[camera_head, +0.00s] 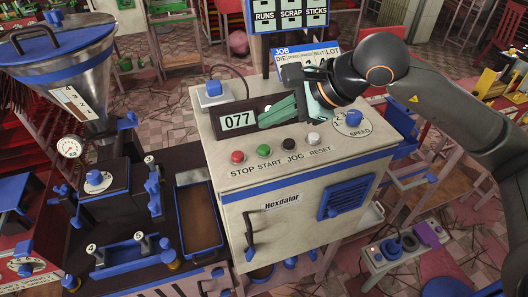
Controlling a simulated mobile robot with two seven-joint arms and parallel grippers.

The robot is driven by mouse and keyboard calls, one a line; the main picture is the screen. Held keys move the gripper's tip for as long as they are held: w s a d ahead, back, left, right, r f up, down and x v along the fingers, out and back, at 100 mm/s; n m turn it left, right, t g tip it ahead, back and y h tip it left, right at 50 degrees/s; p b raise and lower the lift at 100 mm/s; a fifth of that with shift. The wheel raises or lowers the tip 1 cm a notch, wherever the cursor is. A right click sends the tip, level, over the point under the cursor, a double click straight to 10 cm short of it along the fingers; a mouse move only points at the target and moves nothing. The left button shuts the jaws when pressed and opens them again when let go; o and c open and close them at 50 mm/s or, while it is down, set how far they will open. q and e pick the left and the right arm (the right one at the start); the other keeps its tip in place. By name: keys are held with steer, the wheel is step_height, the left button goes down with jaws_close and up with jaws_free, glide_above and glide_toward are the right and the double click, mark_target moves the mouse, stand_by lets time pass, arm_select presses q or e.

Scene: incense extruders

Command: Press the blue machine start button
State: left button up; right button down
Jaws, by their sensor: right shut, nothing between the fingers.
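The machine (229,195) is a cream cabinet with blue trim and a "Hexdalor" label. On its sloped top is a row of buttons. The green start button (263,151) sits above the word START, between the red stop button (237,157) and the black jog button (289,144). A white reset button (313,138) is at the row's right end. My right gripper (264,121) reaches in from the right, with its green fingers shut and empty. It appears just behind the start button, in front of the dark display panel. The start button is fully visible. My left gripper is out of view.
The display (238,121) reads 077. A blue speed knob (353,119) sits at the right of the top, and a blue-topped switch box (213,91) at the back left. A metal hopper (75,75) with a blue rim stands left of the machine.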

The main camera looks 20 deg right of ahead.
mark_target(260, 145)
step_height(260, 145, down, 3)
steer(key=shift+f+b, duration=0.1)
steer(key=shift+b, duration=0.9)
steer(key=shift+f+b, duration=0.3)
steer(key=shift+b, duration=0.1)
steer(key=shift+f, duration=0.1)
stand_by(0.7)
steer(key=shift+f+b, duration=0.3)
steer(key=shift+b, duration=0.35)
steer(key=shift+f+b, duration=0.55)
steer(key=shift+b, duration=0.15)
stand_by(0.4)
stand_by(0.4)
steer(key=shift+r+p, duration=0.55)
steer(key=shift+r, duration=0.4)
steer(key=shift+r, duration=0.1)
